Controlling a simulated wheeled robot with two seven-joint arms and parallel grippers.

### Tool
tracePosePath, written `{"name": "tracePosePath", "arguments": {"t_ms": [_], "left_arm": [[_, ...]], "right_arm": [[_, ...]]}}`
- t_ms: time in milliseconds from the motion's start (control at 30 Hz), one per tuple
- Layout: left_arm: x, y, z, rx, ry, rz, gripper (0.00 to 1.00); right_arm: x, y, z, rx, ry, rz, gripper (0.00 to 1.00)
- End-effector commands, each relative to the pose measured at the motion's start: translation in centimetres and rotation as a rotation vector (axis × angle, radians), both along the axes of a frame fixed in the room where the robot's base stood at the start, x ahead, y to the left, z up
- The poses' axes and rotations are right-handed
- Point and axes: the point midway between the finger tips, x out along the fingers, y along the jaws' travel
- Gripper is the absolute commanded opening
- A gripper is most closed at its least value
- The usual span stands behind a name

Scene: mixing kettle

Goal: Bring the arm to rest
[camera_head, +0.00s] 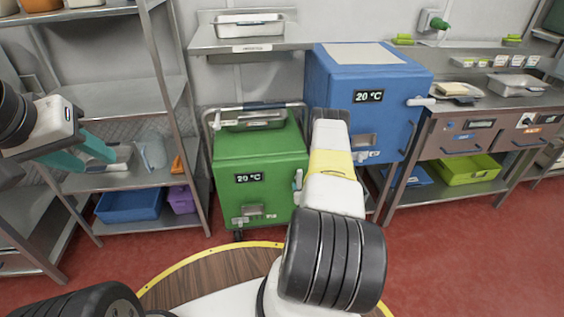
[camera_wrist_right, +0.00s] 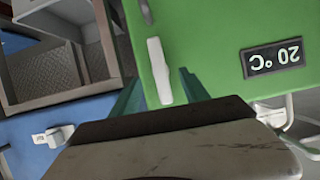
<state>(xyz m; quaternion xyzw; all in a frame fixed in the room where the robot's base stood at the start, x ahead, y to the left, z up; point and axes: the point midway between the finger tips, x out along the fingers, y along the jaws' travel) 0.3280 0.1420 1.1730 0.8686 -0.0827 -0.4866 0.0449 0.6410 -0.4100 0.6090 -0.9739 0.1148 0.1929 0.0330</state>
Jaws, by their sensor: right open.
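My right gripper (camera_wrist_right: 160,90) shows two teal fingers spread apart in the wrist view, with nothing held between them. The white latch handle (camera_wrist_right: 159,71) of the green cabinet appears between the fingers; I cannot tell how far beyond the tips it is. In the head view my right arm reaches forward towards the green cabinet (camera_head: 262,160), and its fingers are hidden behind the arm. My left gripper (camera_head: 82,153) is at the left in front of the metal shelf, with its teal fingers apart and empty.
A blue cabinet (camera_head: 330,95) marked 20 °C stands on a table right of the green one. A metal shelf (camera_head: 130,103) with a blue bin (camera_head: 129,205) and a purple bin (camera_head: 182,199) stands left. Red floor (camera_head: 455,265) is open at the lower right.

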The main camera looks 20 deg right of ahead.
Motion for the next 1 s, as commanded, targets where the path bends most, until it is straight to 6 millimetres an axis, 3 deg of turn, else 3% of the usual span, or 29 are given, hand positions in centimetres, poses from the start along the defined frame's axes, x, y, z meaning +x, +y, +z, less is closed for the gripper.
{"name": "tracePosePath", "arguments": {"t_ms": [233,767,867,1000], "left_arm": [[0.0,0.0,0.0,0.0,0.0,0.0,0.4],[0.0,0.0,0.0,0.0,0.0,0.0,0.4],[0.0,0.0,0.0,0.0,0.0,0.0,0.4],[0.0,0.0,0.0,0.0,0.0,0.0,0.4]], "right_arm": [[-2.0,0.4,0.9,0.0,0.0,0.0,0.54],[-1.7,0.4,1.4,-0.001,0.0,0.002,0.54],[-0.2,0.2,3.5,-0.005,0.012,0.005,0.54],[3.2,0.0,9.5,-0.009,0.054,0.013,0.54]]}}
